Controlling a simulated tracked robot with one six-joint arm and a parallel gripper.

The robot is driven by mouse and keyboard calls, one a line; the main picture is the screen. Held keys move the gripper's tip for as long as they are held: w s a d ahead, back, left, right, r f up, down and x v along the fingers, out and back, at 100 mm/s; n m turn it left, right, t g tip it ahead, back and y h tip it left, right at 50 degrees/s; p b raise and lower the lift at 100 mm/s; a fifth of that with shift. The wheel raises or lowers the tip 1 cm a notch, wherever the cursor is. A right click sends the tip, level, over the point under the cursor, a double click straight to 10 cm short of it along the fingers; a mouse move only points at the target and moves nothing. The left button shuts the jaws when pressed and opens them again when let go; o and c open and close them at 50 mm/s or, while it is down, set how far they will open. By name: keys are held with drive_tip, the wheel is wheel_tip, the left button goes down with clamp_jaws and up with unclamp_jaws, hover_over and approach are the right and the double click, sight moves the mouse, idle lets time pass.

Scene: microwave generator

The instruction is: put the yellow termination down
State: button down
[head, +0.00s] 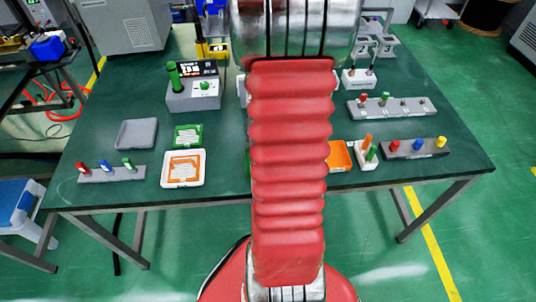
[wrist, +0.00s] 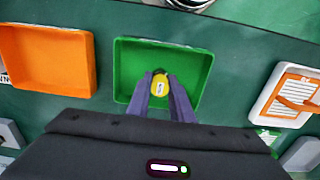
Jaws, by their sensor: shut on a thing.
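In the wrist view my gripper (wrist: 160,79) is shut on the yellow termination (wrist: 160,88), a small rounded yellow piece with a pale mark, held between the purple-grey fingertips. It shows over the inside of a green tray (wrist: 128,62). I cannot tell whether it touches the tray floor. In the head view my red arm hides the gripper, the held piece and most of the green tray.
An orange tray (wrist: 48,58) lies left of the green tray in the wrist view, and a white-rimmed tray with an orange piece (wrist: 290,95) lies right. In the head view a dark rack (head: 415,151) holds red, blue and yellow pieces. A grey tray (head: 136,134) looks empty.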

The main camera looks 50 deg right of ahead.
drive_tip(key=shift+f, duration=0.45)
drive_tip(key=shift+s+a+f, duration=0.1)
drive_tip(key=shift+f, duration=0.15)
drive_tip(key=c, duration=1.9)
unclamp_jaws()
drive_tip(key=shift+c, duration=0.2)
drive_tip(key=o, duration=0.4)
drive_tip(key=shift+c, duration=0.2)
drive_tip(key=shift+r, duration=0.1)
wheel_tip(320, 180, up, 13)
drive_tip(key=shift+r, duration=0.15)
